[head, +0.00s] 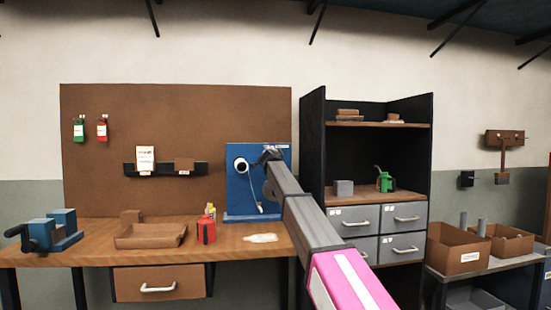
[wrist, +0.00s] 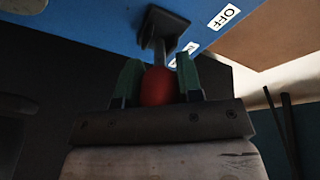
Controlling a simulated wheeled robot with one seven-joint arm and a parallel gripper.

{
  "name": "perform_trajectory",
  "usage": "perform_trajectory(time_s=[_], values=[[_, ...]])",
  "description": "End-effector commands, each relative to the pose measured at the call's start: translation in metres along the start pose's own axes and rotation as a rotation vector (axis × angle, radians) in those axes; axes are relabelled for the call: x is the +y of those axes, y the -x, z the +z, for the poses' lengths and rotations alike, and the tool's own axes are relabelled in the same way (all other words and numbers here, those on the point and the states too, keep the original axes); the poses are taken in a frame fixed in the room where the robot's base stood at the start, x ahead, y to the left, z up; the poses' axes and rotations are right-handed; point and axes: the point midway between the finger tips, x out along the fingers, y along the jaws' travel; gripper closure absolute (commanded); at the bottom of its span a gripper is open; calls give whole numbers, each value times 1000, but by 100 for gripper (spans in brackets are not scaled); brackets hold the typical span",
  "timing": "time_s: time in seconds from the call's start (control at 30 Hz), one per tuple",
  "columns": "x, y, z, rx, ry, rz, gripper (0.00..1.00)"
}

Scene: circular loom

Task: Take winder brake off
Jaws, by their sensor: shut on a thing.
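The blue winder panel (head: 237,199) stands upright on the workbench in the head view, with a white round part (head: 241,164) on its face. In the wrist view the panel (wrist: 110,14) fills the top, with a white OFF label (wrist: 223,17) and a second label partly hidden. The brake lever has a red knob (wrist: 158,87) on a grey stem from a dark square mount. My gripper (wrist: 158,84) is shut on the red knob, one green finger on each side. In the head view my gripper (head: 268,155) is at the panel's upper right, and my arm hides the lever.
The wooden workbench (head: 90,255) holds a blue vise (head: 62,231), a wooden tray (head: 150,236), a red can (head: 206,230) and a pale cloth-like patch (head: 261,238). A dark shelf unit (head: 312,150) with grey drawers stands close on the right, behind my arm.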

Motion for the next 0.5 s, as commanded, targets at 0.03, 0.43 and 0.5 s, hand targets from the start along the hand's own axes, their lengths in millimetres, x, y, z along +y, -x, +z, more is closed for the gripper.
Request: perform_trajectory(time_s=[0.03,0.43,0.5], values=[[0,0,1,-2,-2,0,100],[0,0,0,-1,-1,-1,41],[-3,0,-1,-1,-1,-1,41]])
